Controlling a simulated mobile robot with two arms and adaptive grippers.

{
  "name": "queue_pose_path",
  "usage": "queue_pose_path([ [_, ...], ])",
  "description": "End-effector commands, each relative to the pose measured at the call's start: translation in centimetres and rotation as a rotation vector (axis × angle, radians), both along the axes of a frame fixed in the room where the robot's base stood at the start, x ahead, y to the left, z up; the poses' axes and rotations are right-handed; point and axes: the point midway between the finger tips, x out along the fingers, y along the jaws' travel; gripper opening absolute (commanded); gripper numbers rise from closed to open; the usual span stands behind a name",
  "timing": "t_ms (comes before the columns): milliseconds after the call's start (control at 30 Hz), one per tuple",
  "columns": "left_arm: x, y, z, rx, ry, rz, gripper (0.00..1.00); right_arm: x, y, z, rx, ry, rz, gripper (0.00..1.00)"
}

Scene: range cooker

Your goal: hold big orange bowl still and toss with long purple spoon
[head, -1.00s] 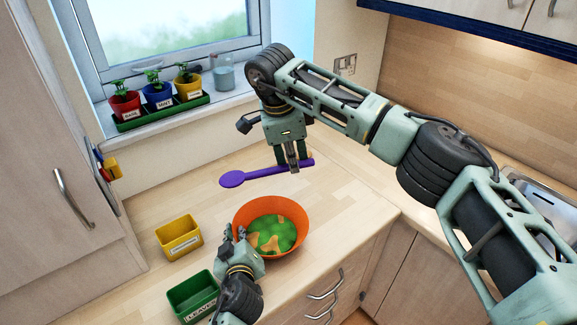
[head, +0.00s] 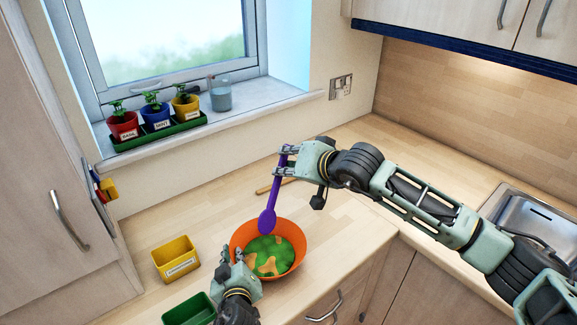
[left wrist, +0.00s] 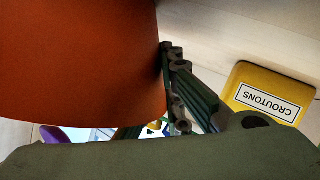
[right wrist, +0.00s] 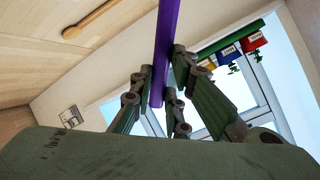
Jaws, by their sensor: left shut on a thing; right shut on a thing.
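The big orange bowl (head: 290,262) stands on the counter with green leaves and tan pieces inside. My left gripper (head: 234,262) is shut on the bowl's left side; in the left wrist view the bowl's orange wall (left wrist: 80,60) fills the left, against the fingers. The long purple spoon (head: 275,195) is tilted steeply, its head down over the bowl's back rim. I cannot tell whether it touches the contents. My right gripper (head: 287,152) is shut on the upper end of the spoon's handle, which also shows between the fingers in the right wrist view (right wrist: 164,50).
A yellow croutons box (head: 176,260) and a green box (head: 190,310) stand left of the bowl. A wooden utensil (head: 268,187) lies behind the spoon. Potted herbs (head: 155,115) and a glass (head: 220,93) stand on the windowsill. The counter right of the bowl is clear.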

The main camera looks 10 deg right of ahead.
Motion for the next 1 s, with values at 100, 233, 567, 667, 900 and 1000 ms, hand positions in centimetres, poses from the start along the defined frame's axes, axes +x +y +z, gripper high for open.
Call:
queue_pose_path([
  [100, 0.0, 0.0, 0.0, 0.0, -0.001, 0.0, 0.0, 0.0, 0.0, -0.6, 0.0, 0.0, 0.001, 0.0],
  [233, 0.0, 0.0, 0.0, 0.0, -0.001, 0.0, 0.0, 0.0, 0.0, -1.5, 0.001, 0.002, 0.001, 0.0],
  [567, 0.0, 0.0, 0.1, 0.0, -0.001, 0.0, 0.0, 0.0, 0.0, -4.2, 0.001, 0.003, -0.001, 0.0],
  [667, 0.0, 0.0, 0.1, 0.0, -0.001, 0.0, 0.0, 0.0, 0.0, -5.0, 0.001, 0.004, 0.0, 0.0],
  [900, 0.0, 0.0, 0.1, 0.0, -0.001, 0.0, 0.0, 0.0, 0.0, -6.9, 0.001, 0.003, -0.001, 0.0],
  [1000, 0.0, 0.0, 0.1, 0.0, -0.001, 0.0, 0.0, 0.0, 0.0, -7.8, 0.0, 0.004, -0.001, 0.0],
])
